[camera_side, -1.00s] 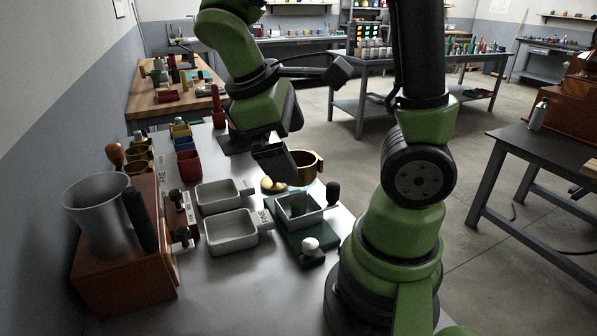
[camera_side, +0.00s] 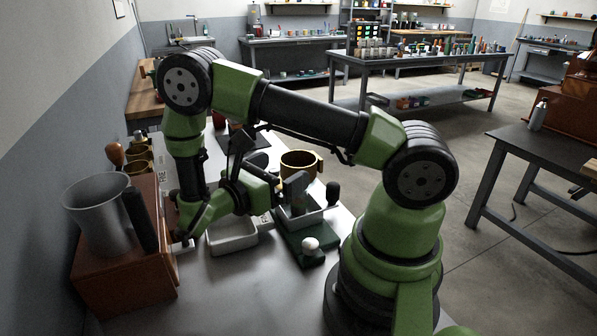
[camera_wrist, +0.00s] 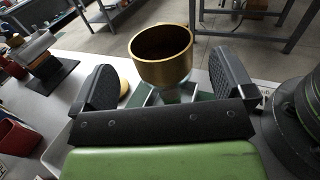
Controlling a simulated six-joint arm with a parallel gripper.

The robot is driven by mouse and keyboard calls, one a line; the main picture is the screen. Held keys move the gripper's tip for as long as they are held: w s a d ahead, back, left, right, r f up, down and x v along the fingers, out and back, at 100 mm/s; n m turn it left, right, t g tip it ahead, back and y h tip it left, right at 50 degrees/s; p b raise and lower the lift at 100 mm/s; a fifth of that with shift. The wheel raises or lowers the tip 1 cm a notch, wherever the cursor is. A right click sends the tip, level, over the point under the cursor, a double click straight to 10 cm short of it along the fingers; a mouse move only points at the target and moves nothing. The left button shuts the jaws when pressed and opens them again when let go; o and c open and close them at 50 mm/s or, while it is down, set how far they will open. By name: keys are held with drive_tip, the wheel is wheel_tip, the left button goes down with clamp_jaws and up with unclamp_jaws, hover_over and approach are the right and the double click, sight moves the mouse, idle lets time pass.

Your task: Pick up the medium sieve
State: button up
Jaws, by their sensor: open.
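My gripper (camera_side: 272,170) is open, low over the bench, and points toward a brass cup (camera_side: 300,162) with a side handle. In the wrist view the cup (camera_wrist: 162,55) appears between my two fingers (camera_wrist: 165,88), ahead of them. I see no contact. The cup stands above or behind a pale tray on a green base (camera_side: 306,246); what supports it is hidden. A white rectangular tray (camera_side: 233,247) sits in front, partly behind my wrist. No label reading medium is legible, so I cannot tell which piece is the medium sieve.
A wooden box with a grey metal funnel (camera_side: 100,215) stands at left. Small brass cups (camera_side: 140,165) line the bench behind it. A black knob (camera_side: 333,192) and a white knob (camera_side: 310,244) rise from the green base. The bench front is clear.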

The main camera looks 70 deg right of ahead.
sight(310, 154)
drive_tip(key=x, duration=0.5)
drive_tip(key=shift+s+d, duration=0.15)
drive_tip(key=shift+d, duration=0.15)
drive_tip(key=shift+c, duration=0.5)
drive_tip(key=c, duration=0.8)
drive_tip(key=shift+r, duration=0.1)
